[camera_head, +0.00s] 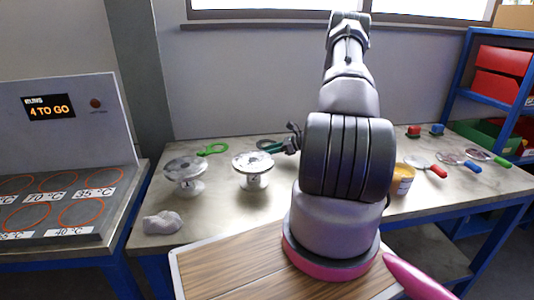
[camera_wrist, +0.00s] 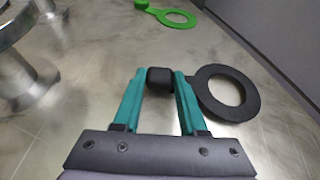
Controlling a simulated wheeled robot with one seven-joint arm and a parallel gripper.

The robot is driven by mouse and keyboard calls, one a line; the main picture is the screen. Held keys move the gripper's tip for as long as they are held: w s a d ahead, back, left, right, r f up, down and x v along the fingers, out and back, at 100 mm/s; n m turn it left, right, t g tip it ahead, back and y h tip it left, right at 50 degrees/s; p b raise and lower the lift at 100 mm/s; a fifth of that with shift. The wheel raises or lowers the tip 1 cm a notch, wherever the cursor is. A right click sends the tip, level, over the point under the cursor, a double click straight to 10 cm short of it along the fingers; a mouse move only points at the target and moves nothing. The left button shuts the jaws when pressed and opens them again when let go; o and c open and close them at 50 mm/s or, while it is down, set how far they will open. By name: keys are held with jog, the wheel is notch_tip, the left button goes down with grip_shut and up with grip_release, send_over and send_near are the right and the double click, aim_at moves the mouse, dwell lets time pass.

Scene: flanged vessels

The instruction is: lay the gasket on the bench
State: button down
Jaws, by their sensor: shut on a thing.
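A black ring gasket (camera_wrist: 197,91) with a block-shaped grip shows in the wrist view, its ring to the right of my fingers. My gripper (camera_wrist: 160,80) has teal fingers and is shut on the gasket's black block. In the head view my gripper (camera_head: 286,147) is low over the back of the bench (camera_head: 225,205), right of the second flanged vessel, partly hidden by my arm. I cannot tell whether the ring touches the bench. A green ring gasket (camera_wrist: 176,19) with a similar block lies flat on the bench; it also shows in the head view (camera_head: 213,149).
Two flanged metal vessels (camera_head: 185,173) (camera_head: 253,171) stand on the bench. A grey lump (camera_head: 162,222) lies front left. A yellow jar (camera_head: 403,179) and several coloured-handled tools (camera_head: 438,171) are on the right. The wall (camera_head: 240,80) is close behind.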

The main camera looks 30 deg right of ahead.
jog(key=shift+f, duration=0.3)
jog(key=shift+c, duration=2.3)
grip_release()
jog(key=shift+f, duration=0.1)
